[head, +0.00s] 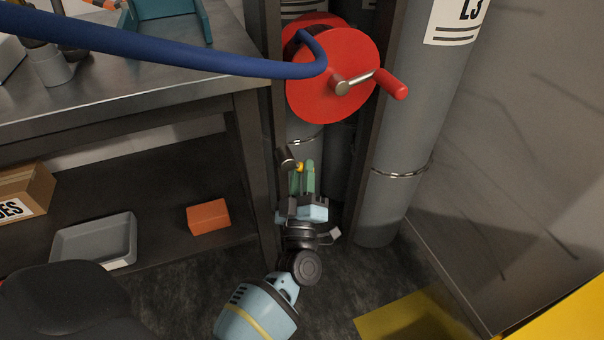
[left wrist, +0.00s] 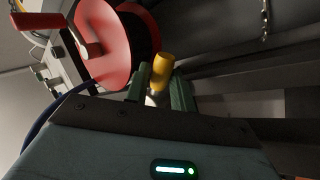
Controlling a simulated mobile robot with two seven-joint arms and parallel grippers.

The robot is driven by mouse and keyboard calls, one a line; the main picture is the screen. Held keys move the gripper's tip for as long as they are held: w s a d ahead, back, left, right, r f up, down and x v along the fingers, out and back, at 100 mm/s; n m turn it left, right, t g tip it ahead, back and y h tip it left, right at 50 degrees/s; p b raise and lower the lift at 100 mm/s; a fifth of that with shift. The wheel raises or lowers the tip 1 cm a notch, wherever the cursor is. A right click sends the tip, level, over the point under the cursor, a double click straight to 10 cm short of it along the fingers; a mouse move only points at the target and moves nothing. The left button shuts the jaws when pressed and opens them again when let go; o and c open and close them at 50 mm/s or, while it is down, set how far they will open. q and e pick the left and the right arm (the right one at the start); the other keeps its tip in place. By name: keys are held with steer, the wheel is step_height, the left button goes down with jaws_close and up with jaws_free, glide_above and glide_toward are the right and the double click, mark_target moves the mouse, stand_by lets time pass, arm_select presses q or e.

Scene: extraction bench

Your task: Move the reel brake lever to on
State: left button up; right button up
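The red hose reel (head: 334,95) hangs between the grey posts in the head view; the reel disc also shows in the left wrist view (left wrist: 103,45). The reel brake lever (head: 300,167) has a yellow grip below the reel; this grip stands between the fingers in the left wrist view (left wrist: 162,68). My left gripper (head: 303,176) reaches up from below, its green fingers close on both sides of the yellow grip and seemingly shut on it. The fingers partly hide the lever, and I cannot read its setting. My right gripper is not in view.
The reel's crank has a red handle (head: 391,84) above and right of my gripper. A blue hose (head: 170,50) crosses over the metal bench (head: 120,98). A grey tray (head: 95,240) and an orange block (head: 208,216) are on the lower shelf. A grey pipe (head: 403,130) stands right.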

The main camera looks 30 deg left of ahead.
arm_select(q)
steer(key=shift+o, duration=0.5)
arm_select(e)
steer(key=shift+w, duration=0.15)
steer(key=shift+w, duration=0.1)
arm_select(q)
steer(key=p+v, duration=0.1)
steer(key=v, duration=0.6)
steer(key=shift+s+d, duration=0.25)
steer(key=shift+s, duration=0.05)
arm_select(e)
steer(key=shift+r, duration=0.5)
